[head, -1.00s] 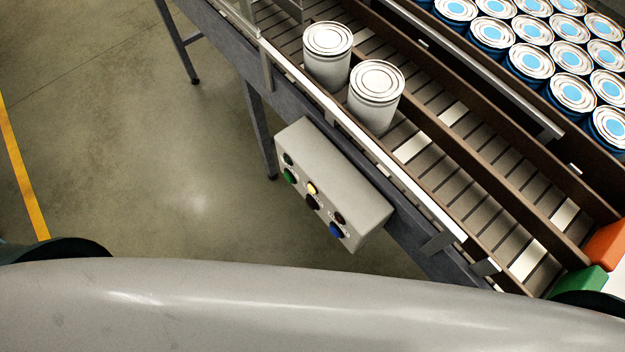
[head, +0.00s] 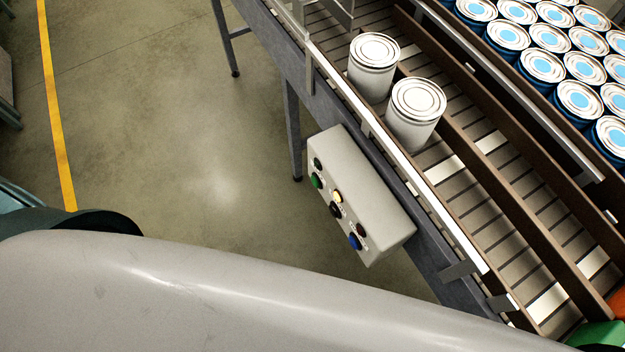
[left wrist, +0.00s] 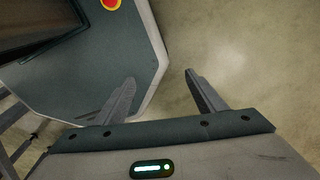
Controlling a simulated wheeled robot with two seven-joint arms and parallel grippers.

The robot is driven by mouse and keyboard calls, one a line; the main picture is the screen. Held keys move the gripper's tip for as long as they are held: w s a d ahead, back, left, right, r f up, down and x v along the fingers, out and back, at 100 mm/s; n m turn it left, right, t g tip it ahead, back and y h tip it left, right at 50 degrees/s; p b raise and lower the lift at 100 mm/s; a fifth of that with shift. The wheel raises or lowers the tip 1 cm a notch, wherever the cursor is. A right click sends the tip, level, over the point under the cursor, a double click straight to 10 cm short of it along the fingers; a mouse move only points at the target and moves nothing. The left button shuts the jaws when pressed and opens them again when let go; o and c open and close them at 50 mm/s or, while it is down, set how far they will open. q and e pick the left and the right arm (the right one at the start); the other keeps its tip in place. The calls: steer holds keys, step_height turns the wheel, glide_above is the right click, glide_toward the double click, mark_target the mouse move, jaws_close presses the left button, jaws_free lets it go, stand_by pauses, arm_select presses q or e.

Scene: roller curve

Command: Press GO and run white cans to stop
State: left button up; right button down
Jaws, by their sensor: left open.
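Two white cans stand upright on the near roller lane: the farther can (head: 372,68) and, close beside it, the nearer can (head: 414,115). A grey control box (head: 362,195) hangs on the conveyor's near side. It carries several buttons, among them a green button (head: 317,181), a yellow one, a black one and a blue button (head: 354,242). The button labels are too small to read. In the left wrist view my left gripper (left wrist: 160,88) is open and empty, its fingers apart over the floor. My right gripper is not in view.
Many blue-and-white cans (head: 540,67) fill a tray at the upper right. An orange block and a green block (head: 598,335) sit at the lane ends. In the left wrist view a dark grey panel (left wrist: 90,75) lies beside the left finger. Open floor (head: 190,130) lies left of the conveyor.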

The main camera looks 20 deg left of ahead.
arm_select(q)
jaws_close()
stand_by(1.4)
